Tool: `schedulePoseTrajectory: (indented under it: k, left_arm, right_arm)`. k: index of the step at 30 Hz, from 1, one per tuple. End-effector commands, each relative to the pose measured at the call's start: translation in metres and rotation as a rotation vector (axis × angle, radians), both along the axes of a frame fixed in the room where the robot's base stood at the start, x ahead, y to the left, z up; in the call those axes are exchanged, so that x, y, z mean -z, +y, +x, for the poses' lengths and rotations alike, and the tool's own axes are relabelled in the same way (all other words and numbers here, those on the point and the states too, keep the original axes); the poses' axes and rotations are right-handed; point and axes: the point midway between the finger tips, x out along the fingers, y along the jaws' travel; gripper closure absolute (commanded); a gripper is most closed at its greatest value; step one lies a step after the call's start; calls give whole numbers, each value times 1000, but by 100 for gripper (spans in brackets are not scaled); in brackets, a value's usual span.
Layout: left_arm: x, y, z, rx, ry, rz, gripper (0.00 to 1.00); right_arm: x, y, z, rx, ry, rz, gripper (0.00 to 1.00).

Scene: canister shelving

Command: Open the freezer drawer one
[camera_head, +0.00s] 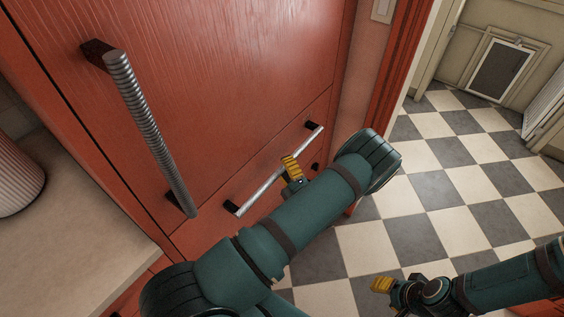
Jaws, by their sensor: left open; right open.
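The red freezer drawer (222,218) is below a large red door and looks closed, its front flush with the door. Its straight metal bar handle (262,189) runs diagonally across the picture between two black mounts. My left gripper (291,167) is open, with yellow fingertips at the middle of this handle. I cannot tell whether they touch the bar or straddle it. My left forearm hides the rest of that gripper and the lower part of the drawer front. My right gripper (382,285) is open and empty, low over the checkered floor, away from the drawer.
The red upper door (230,80) has a long ribbed vertical handle (150,130). A pale counter (75,215) with a ribbed canister (15,175) is at the left. The checkered floor (440,190) at the right is clear, up to a far wall with a small framed flap (498,70).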

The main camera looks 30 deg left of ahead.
Motion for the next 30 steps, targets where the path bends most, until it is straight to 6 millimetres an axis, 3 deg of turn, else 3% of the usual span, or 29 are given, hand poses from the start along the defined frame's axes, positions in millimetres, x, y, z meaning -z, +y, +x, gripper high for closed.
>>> schedulePoseTrajectory:
  k: [6, 16, 17, 21, 30]
  left_arm:
    - [-3, 17, 8, 0, 0, -2, 46]
    - [-4, 19, 10, 1, 0, -2, 46]
    - [-4, 19, 10, 1, 0, -1, 50]
    - [-4, 19, 10, 1, 1, -1, 99]
    - [-3, 18, 9, 2, 2, -3, 100]
  right_arm:
    - [1, 0, -1, 0, 1, 0, 53]
    - [1, 0, -1, 0, 1, 0, 53]
    - [1, 0, -1, 0, 1, 0, 53]
    - [1, 0, -1, 0, 1, 0, 53]
    - [1, 0, 0, 0, 1, 0, 53]
